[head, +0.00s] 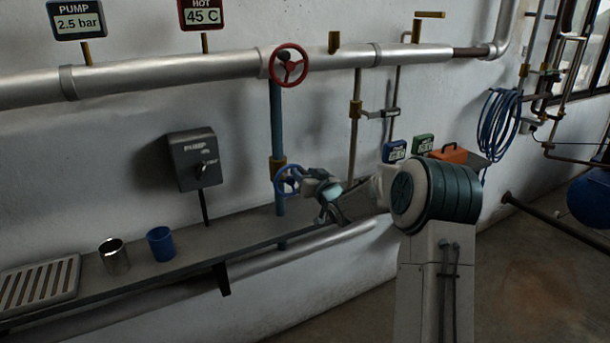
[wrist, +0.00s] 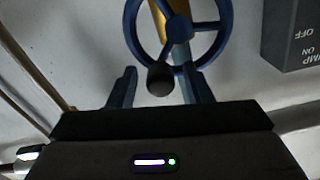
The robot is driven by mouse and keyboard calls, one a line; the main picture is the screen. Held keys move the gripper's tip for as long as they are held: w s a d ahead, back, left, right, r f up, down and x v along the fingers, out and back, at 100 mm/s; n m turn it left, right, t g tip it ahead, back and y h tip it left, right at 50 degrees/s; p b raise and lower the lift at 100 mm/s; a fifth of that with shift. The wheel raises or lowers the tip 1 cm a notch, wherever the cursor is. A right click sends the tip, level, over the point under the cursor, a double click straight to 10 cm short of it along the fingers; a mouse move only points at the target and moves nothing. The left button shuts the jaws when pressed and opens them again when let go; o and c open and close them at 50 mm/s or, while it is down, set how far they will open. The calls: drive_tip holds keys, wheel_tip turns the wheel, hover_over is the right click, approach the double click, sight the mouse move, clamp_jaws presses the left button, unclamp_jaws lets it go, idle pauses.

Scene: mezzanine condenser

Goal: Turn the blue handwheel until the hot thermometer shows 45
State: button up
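The blue handwheel (head: 288,181) sits on the blue vertical pipe above the shelf. In the wrist view the handwheel (wrist: 179,29) shows its hub, spokes and a dark round knob (wrist: 160,79) low on the rim. My gripper (head: 309,186) is close to the wheel's right side in the head view. In the wrist view my gripper (wrist: 157,73) has its fingers apart, with the knob showing between them; I see no finger closed on it. The red-framed hot thermometer (head: 202,14) reads 45 C.
A grey pump switch box (head: 195,160) hangs left of the wheel. A red handwheel (head: 289,65) is above it on the large pipe. The pump gauge (head: 76,20) reads 2.5 bar. A metal cup (head: 114,256) and blue cup (head: 161,244) stand on the shelf (head: 190,254).

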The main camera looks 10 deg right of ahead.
drive_tip(key=b+v, duration=0.2)
drive_tip(key=v, duration=1.2)
drive_tip(key=s+a+g+h+p, duration=0.2)
drive_tip(key=s+g, duration=0.5)
drive_tip(key=s, duration=1)
drive_tip(key=s+a+f+m+g+h+p, duration=0.1)
drive_tip(key=s+a+g+h, duration=0.2)
drive_tip(key=s, duration=1.5)
drive_tip(key=g, duration=0.4)
drive_tip(key=shift+s+f+h+p, duration=0.2)
drive_tip(key=shift+h+p, duration=0.1)
drive_tip(key=shift+p, duration=0.1)
drive_tip(key=shift+a, duration=0.1)
idle(2.2)
